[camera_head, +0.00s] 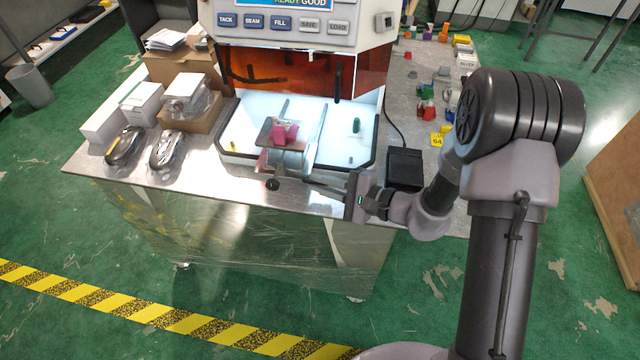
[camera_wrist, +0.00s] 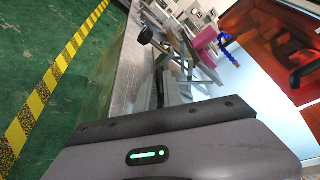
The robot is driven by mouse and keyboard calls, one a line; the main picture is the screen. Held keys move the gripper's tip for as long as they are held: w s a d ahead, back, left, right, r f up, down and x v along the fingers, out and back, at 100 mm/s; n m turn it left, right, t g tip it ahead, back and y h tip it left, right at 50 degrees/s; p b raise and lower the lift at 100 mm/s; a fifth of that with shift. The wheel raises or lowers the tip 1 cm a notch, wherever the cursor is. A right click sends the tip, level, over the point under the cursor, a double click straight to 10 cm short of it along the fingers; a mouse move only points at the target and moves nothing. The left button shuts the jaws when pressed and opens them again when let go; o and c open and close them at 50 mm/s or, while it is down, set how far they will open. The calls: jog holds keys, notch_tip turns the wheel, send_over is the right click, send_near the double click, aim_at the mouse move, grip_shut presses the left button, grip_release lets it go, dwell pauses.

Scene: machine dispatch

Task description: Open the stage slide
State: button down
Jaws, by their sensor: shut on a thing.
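The stage slide (camera_head: 268,132) is a small grey plate on rails in the lit chamber of the machine. It carries a magenta part (camera_head: 285,134), which also shows in the wrist view (camera_wrist: 203,40). A handle with a dark round knob (camera_head: 272,184) sticks out at the chamber's front; the knob is also in the wrist view (camera_wrist: 146,36). My gripper (camera_head: 308,182) reaches in from the right, low over the table edge, and is shut on the slide's handle beside the knob. The exact contact is small and partly hidden in both views.
The machine's orange window (camera_head: 300,70) is above the chamber. A green part (camera_head: 356,126) lies inside at right. A black box (camera_head: 404,168) with a cable stands right of the chamber. Boxes and two shiny dark objects (camera_head: 125,146) are at left. Floor in front is clear.

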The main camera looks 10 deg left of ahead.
jog(key=c, duration=1.5)
grip_release()
jog(key=shift+d, duration=0.1)
jog(key=p+v, duration=0.4)
jog(key=v, duration=1.3)
jog(key=shift+d+f, duration=0.1)
jog(key=shift+f, duration=0.05)
